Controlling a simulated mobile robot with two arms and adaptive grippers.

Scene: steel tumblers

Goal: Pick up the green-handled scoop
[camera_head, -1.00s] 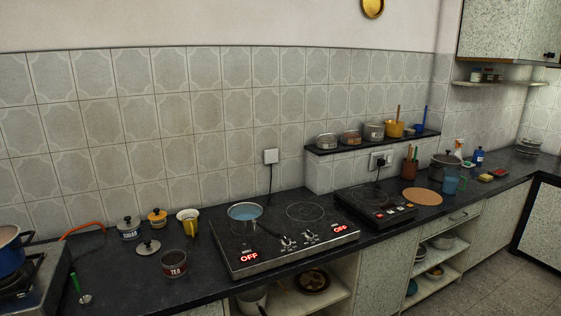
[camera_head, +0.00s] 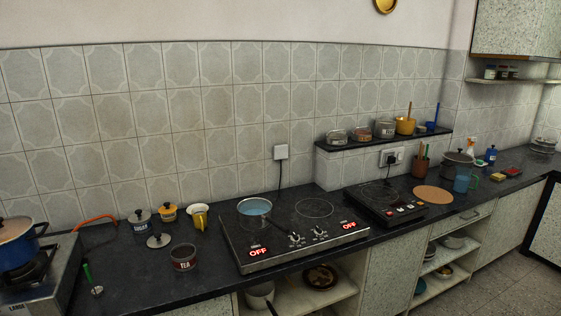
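The green-handled scoop (camera_head: 90,279) lies on the dark counter at the lower left, beside the gas stove's right edge. Its green handle points up and away, and its small metal bowl is at the near end. A tea tin (camera_head: 183,258) stands open to its right, with a loose lid (camera_head: 158,240) behind the tin. Neither of my grippers shows in the head view.
A gas stove with a blue pot (camera_head: 18,246) is at the left edge. A sugar tin (camera_head: 140,222), an orange-lidded tin (camera_head: 168,212) and a yellow cup (camera_head: 199,217) stand farther back. A double cooktop (camera_head: 285,262) holds a pan (camera_head: 254,208). Bare counter surrounds the scoop's right side.

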